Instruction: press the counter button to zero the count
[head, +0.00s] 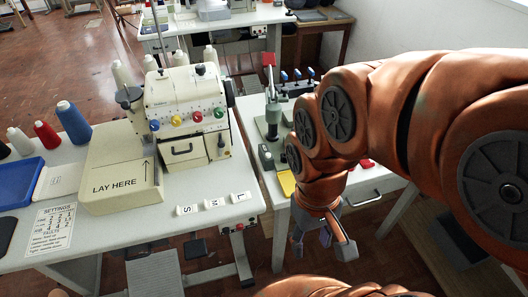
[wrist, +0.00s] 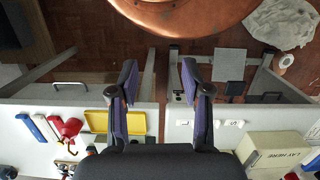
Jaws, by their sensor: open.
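I cannot pick out the counter button in either view; my arm covers much of the right-hand station in the head view. My gripper (head: 324,240) hangs in front of the right-hand table (head: 357,201), near its front edge, and touches nothing that I can see. In the wrist view its two fingers (wrist: 160,88) are spread with nothing between them. A green-grey machine (head: 271,118) with a red-topped lever (head: 268,60) stands on that table, partly hidden by my arm. A yellow tray (head: 287,183) lies at its front and shows left of the fingers in the wrist view (wrist: 101,121).
A cream sewing machine (head: 187,100) with a "LAY HERE" plate (head: 120,181) stands on the left-hand table (head: 220,215), with S, M, L labels. A small box with a red part (head: 238,228) sits under its edge. A gap separates the tables.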

